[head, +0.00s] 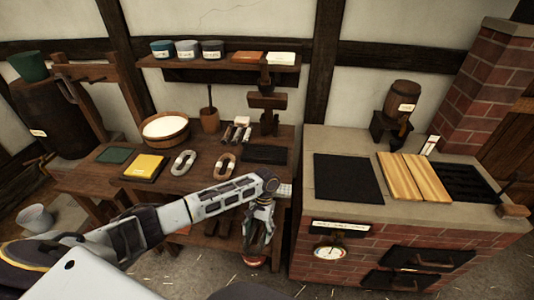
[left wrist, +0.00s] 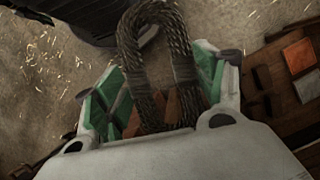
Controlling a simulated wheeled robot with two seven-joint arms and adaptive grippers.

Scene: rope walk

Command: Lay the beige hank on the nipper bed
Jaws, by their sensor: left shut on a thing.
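My left gripper (head: 260,238) hangs in front of the table's right end, beside the brick stove, fingers pointing down. In the left wrist view it (left wrist: 155,105) is shut on a looped rope hank (left wrist: 158,45), which looks dark grey-brown there. I cannot tell whether this is the beige one. In the head view the held hank is mostly hidden by the fingers. A pale grey hank (head: 183,163) and a tan-brown hank (head: 225,166) lie on the table. A dark flat plate (head: 264,154) lies before a wooden post press; I cannot tell whether it is the nipper bed. My right gripper is out of view.
The wooden table also holds a tub of white stuff (head: 165,130), a yellow block (head: 145,167) and a green cloth (head: 115,155). The brick stove (head: 340,230) carries a black mat (head: 348,178) and wooden boards (head: 413,177).

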